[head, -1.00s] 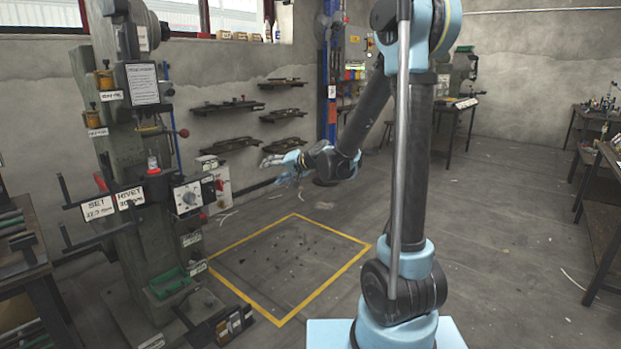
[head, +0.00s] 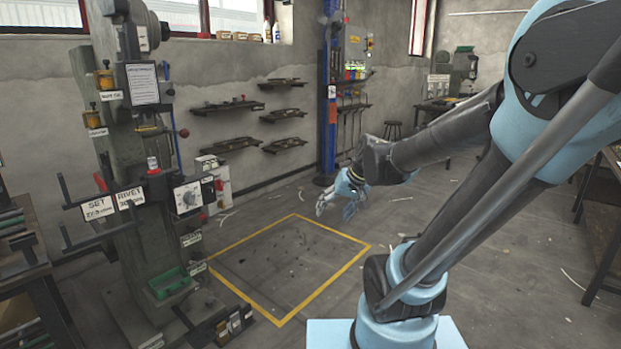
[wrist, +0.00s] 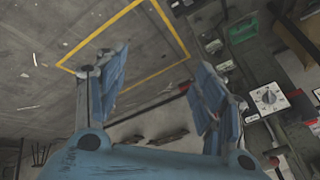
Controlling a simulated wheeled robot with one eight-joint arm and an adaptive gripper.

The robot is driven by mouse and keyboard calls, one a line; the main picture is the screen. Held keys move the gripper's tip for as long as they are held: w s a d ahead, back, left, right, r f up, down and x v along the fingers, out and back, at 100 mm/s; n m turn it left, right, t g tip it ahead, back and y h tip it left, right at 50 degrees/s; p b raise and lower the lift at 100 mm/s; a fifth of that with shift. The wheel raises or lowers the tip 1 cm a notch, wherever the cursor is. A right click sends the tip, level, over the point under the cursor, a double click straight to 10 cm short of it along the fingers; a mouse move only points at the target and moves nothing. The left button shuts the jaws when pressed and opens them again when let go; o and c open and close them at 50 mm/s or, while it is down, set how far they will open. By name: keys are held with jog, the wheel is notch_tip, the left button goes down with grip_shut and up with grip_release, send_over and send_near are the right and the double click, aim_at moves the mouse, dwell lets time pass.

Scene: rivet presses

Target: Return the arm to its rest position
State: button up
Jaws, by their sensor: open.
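My gripper (head: 336,208) is in the middle of the head view, at the end of my blue and black arm, above the floor near the far right corner of the yellow marked square. Its fingers point down and to the left. In the wrist view my gripper (wrist: 160,95) shows two blue fingers spread wide apart with nothing between them. It touches nothing that I can see.
A rivet press (head: 140,130) with SET and RIVET signs stands at the left. A yellow-bordered floor square (head: 290,262) lies clear in front of it. Wall shelves (head: 232,145) and a blue column (head: 327,100) are behind. A dark table (head: 605,225) stands at the right.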

jog(key=s+d+f+g+h, duration=0.2)
jog(key=s+d+f+h, duration=0.2)
jog(key=s+d, duration=0.7)
jog(key=s+f, duration=0.2)
jog(key=s, duration=0.1)
jog(key=shift+s+d+f+m, duration=0.15)
jog(key=shift+s+d+m, duration=0.15)
jog(key=shift+s, duration=0.1)
jog(key=shift+w+f+g, duration=0.2)
jog(key=shift+w+g, duration=0.1)
jog(key=shift+w, duration=0.2)
